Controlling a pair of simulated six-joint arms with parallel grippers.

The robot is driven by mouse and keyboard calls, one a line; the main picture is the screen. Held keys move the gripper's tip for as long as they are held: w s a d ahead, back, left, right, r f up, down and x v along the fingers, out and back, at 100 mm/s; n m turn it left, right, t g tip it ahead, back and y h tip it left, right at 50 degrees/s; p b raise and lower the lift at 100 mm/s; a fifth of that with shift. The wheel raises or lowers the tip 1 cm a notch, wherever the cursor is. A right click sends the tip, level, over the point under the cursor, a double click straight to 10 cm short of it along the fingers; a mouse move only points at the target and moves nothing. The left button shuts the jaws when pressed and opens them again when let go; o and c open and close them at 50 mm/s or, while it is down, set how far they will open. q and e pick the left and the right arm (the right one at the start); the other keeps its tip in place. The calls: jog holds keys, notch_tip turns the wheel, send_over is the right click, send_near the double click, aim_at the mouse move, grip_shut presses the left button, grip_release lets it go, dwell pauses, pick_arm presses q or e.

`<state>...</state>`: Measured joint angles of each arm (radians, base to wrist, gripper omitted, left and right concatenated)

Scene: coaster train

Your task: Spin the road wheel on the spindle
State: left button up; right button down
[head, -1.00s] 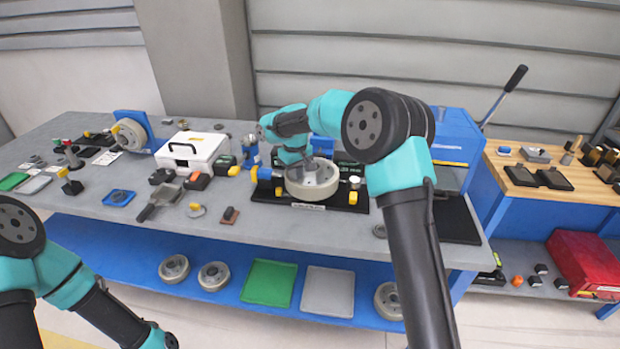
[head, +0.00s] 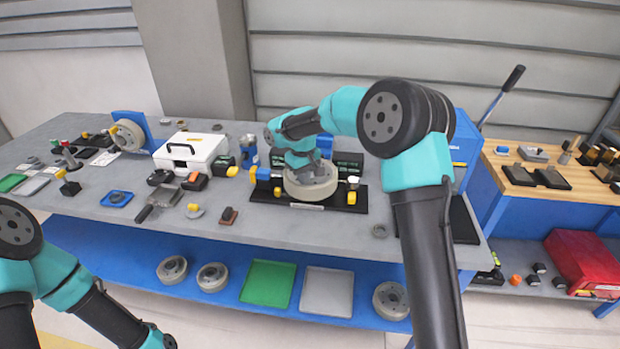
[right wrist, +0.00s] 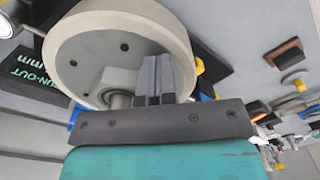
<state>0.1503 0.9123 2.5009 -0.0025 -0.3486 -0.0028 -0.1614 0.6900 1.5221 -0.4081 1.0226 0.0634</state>
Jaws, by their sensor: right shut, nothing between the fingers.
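The road wheel (head: 311,188) is a pale, thick-rimmed disc with a grey face. It sits on the black stand (head: 345,202) on the grey bench. In the right wrist view the wheel (right wrist: 70,45) fills the upper left, with bolt holes in its face and a round grey hub, the spindle (right wrist: 119,98), at its middle. My right gripper (right wrist: 154,60) is shut and empty. Its fingertips lie over the wheel's face beside the hub, close to the rim; I cannot tell if they touch. In the head view my right wrist covers part of the wheel. My left gripper is out of view.
A run-out readout (right wrist: 30,62) is behind the wheel. Yellow-and-blue parts (head: 264,174) flank the wheel on the left. The bench front between is fairly clear.

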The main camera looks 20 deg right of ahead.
aim_at(327, 176)
jog(key=shift+s+d+f, duration=0.1)
jog(key=shift+s+d, duration=0.3)
jog(key=shift+d, duration=0.2)
jog(key=shift+s+d+f, duration=0.1)
jog(key=shift+s+d, duration=0.25)
jog(key=shift+d, duration=0.25)
jog(key=shift+d, duration=0.1)
jog(key=shift+d+r, duration=0.15)
jog(key=shift+d, duration=1.35)
jog(key=shift+w, duration=0.1)
jog(key=shift+r, duration=0.1)
jog(key=shift+w+d, duration=0.4)
jog(key=shift+d, duration=0.25)
jog(key=shift+w+d, duration=0.35)
jog(key=shift+d, duration=0.25)
jog(key=shift+f, duration=0.2)
